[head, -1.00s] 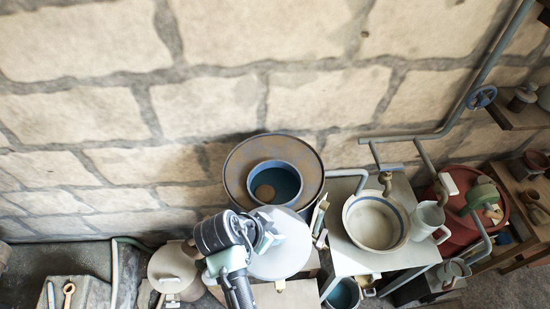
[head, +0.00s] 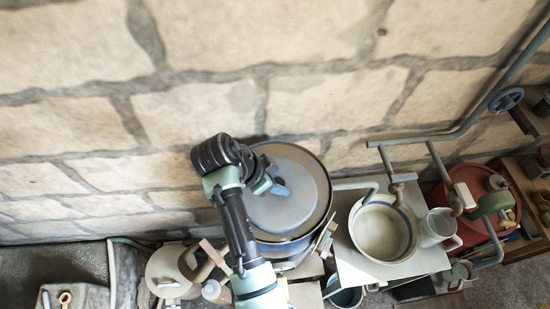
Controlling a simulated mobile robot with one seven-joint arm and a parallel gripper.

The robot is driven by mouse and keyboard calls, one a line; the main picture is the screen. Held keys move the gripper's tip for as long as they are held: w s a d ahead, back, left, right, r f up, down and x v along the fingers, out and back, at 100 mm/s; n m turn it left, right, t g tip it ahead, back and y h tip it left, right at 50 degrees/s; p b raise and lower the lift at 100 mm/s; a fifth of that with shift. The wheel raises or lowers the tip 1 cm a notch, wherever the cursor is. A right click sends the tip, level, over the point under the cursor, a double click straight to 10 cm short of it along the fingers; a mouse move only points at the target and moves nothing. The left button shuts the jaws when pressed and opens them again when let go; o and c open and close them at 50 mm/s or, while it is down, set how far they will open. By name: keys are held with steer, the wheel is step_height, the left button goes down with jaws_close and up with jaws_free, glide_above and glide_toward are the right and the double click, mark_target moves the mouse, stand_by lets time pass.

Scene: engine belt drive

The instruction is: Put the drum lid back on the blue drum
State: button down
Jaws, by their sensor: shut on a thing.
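The blue drum (head: 290,250) stands against the stone wall, left of the sink, with part of its blue side showing below its top. The drum lid (head: 300,208), a flat grey disc, lies over the drum's top and hides the opening. A brownish rim shows around its right and upper edge. I cannot tell whether the lid rests on the drum or is held slightly above it. My gripper (head: 278,188) is shut on the lid near its middle. My wrist hides the lid's left side and part of the fingers.
A pale lidded pot (head: 172,270) stands at the lower left. The wall (head: 190,110) is close behind the drum.

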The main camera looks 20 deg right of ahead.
steer(key=shift+w, duration=0.35)
steer(key=shift+f, duration=0.15)
steer(key=shift+s+f+b, duration=0.3)
steer(key=shift+s+b, duration=0.05)
steer(key=shift+s, duration=0.1)
steer(key=shift+s+a+f, duration=0.1)
steer(key=shift+f, duration=0.2)
steer(key=f, duration=0.1)
steer(key=b, duration=0.1)
steer(key=f+b, duration=0.1)
steer(key=shift+w+f, duration=0.25)
steer(key=shift+f, duration=0.1)
steer(key=shift+s+f+b, duration=0.1)
steer(key=shift+f+b, duration=0.2)
steer(key=shift+b, duration=0.05)
steer(key=shift+f, duration=0.2)
steer(key=shift+c, duration=2)
jaws_free()
